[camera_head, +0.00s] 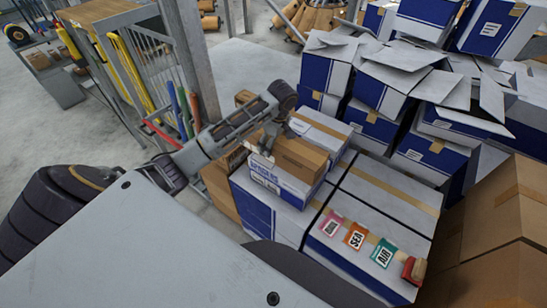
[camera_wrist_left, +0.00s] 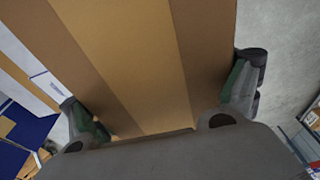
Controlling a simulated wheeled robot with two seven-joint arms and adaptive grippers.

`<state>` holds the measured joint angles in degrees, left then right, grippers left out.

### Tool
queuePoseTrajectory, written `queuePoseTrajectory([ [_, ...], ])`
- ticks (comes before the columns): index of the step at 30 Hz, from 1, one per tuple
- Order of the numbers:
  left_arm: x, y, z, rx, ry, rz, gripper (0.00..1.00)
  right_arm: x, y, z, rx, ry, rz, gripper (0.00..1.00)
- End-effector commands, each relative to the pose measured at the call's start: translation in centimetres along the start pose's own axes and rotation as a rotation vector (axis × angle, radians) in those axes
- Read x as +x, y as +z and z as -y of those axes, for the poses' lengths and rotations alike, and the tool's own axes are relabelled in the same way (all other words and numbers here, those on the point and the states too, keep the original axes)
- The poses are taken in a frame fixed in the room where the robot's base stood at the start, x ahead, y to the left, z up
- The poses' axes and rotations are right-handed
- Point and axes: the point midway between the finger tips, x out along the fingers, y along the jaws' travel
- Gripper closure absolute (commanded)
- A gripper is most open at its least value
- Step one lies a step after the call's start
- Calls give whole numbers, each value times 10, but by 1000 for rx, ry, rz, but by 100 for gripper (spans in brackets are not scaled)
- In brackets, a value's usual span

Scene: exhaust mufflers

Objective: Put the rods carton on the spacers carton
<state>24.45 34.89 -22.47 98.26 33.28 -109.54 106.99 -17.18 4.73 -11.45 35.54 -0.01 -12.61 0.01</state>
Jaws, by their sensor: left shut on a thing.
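A plain brown carton with a tan tape strip, which I take as the rods carton (camera_head: 300,156), is between the fingers of my left gripper (camera_head: 270,136). In the left wrist view the brown carton (camera_wrist_left: 140,60) fills the space between both fingers of my left gripper (camera_wrist_left: 165,100). The white and blue spacers carton (camera_head: 278,183), with printed lettering on its side, is directly below it. The brown carton covers most of its top. I cannot tell whether the two touch or a small gap remains. My right gripper is not in view.
Large white and blue cartons (camera_head: 375,195) bear the spacers carton; pink, orange and green cards (camera_head: 383,252) and a red object (camera_head: 414,268) lie there. Another white carton (camera_head: 323,131) stands behind. Open-flapped cartons (camera_head: 385,85) are piled at right. A rack (camera_head: 135,75) stands at left.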

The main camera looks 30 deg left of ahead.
Motion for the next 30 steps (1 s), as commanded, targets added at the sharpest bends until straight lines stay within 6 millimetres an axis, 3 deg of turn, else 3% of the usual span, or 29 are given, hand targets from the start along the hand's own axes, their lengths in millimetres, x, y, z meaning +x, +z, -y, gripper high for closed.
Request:
queuePoseTrajectory([
  [9,33,4,-1,-1,2,-1,76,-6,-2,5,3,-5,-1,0],
  [23,39,5,-1,-1,4,0,76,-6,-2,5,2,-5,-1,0],
  [30,54,8,-1,-1,2,-1,76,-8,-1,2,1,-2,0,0],
])
